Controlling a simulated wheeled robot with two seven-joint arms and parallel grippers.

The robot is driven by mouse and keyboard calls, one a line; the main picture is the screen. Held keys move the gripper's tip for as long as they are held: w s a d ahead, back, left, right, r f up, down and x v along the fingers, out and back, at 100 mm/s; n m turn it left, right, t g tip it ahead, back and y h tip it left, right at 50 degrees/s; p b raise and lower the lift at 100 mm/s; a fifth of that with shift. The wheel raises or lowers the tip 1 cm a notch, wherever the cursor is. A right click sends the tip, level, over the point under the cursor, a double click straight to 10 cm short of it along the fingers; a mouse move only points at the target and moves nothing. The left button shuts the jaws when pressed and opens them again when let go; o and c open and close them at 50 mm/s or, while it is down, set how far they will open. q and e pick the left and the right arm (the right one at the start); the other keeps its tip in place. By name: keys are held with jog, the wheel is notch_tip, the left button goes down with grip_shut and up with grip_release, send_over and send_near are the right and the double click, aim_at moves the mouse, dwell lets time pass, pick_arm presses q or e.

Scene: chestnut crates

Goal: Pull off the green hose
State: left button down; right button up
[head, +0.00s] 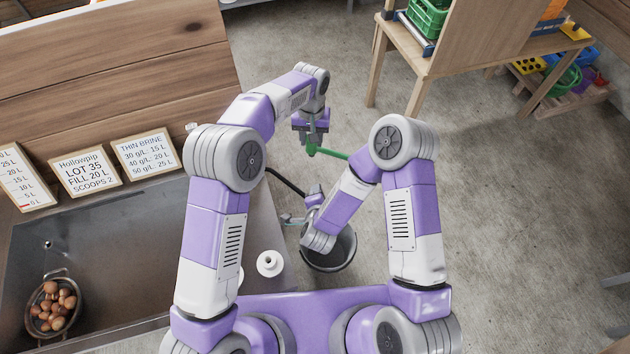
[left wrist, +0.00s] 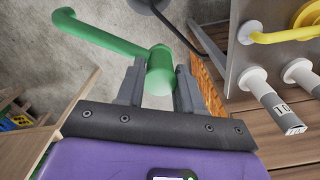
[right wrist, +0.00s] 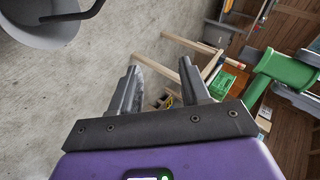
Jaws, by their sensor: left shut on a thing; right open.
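The green hose (head: 331,153) is a bent green piece with a thick end. In the left wrist view its thick end (left wrist: 160,75) sits between the fingers of my left gripper (left wrist: 158,88), and its thinner part runs up and to the left. My left gripper (head: 312,143) is shut on it, high over the floor. In the head view my right arm hides the far end of the hose. My right gripper (right wrist: 155,85) is open and empty; in the head view it is near the bucket. The green hose also shows at the right of the right wrist view (right wrist: 284,68).
A grey bucket (head: 343,256) stands beside the sink counter. A steel panel with a yellow pipe (left wrist: 285,35) and grey-white fittings (left wrist: 265,95) stands right of my left gripper. A wooden table (head: 480,50) is at the back.

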aim_at(330, 152)
notch_tip(330, 152, up, 11)
jog(key=s+a+m+t+h, duration=0.1)
jog(key=m+t+h, duration=0.3)
jog(key=m+h, duration=0.3)
jog(key=shift+m+y, duration=0.4)
jog(key=shift+m, duration=0.1)
jog(key=x, duration=1.1)
jog(key=shift+w+d+f, duration=0.1)
jog(key=shift+w+f, duration=0.15)
jog(key=shift+w, duration=0.1)
grip_shut()
pick_arm(q)
jog(key=c, duration=0.6)
grip_release()
jog(key=shift+c, duration=0.2)
jog(key=shift+r, duration=0.1)
jog(key=shift+r, duration=3.9)
